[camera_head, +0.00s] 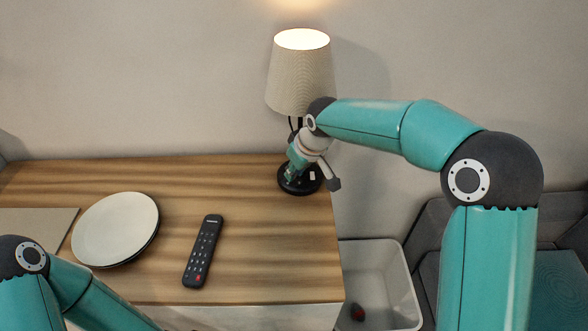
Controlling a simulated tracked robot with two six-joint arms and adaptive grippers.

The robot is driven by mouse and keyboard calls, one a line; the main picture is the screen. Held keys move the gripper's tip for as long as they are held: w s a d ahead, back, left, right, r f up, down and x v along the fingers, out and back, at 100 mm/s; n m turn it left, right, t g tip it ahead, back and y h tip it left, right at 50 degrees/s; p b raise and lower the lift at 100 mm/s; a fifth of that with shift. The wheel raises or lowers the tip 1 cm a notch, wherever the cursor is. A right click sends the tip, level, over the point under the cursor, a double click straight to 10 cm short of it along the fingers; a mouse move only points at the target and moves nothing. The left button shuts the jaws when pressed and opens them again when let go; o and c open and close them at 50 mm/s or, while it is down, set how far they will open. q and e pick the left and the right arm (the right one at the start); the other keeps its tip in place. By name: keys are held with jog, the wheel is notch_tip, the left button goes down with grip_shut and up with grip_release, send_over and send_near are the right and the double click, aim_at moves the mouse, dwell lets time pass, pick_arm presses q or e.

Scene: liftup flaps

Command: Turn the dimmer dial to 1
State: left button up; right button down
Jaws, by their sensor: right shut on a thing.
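The lit lamp (300,75) with a cream shade stands at the back right of the wooden table. Its round black base (286,185) is partly covered by my right gripper. My right gripper (312,176) reaches down to this base from above and is shut on the dimmer dial. The dial itself is hidden behind the gripper, so its setting cannot be read. My left arm shows only at the lower left, and its gripper is out of view.
A pale plate (115,228) and a black remote (203,252) lie on the wooden table (255,245). A flat beige board (35,225) lies at the left. A grey bin (375,260) with a dark red item stands beyond the table's right edge, beside a dark grey seat (430,225).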

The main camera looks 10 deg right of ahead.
jog(key=shift+w, duration=0.1)
jog(key=c, duration=1.1)
grip_release()
jog(key=shift+o, duration=0.2)
jog(key=shift+r, duration=0.1)
jog(key=shift+d+r, duration=0.1)
jog(key=shift+r, duration=0.2)
jog(key=v, duration=0.2)
jog(key=shift+s+r, duration=0.2)
jog(key=s+d, duration=0.1)
jog(key=s, duration=0.2)
jog(key=s+d, duration=0.2)
jog(key=s, duration=0.2)
jog(key=s+d, duration=0.2)
jog(key=s, duration=0.2)
jog(key=shift+f, duration=0.25)
jog(key=shift+r, duration=0.1)
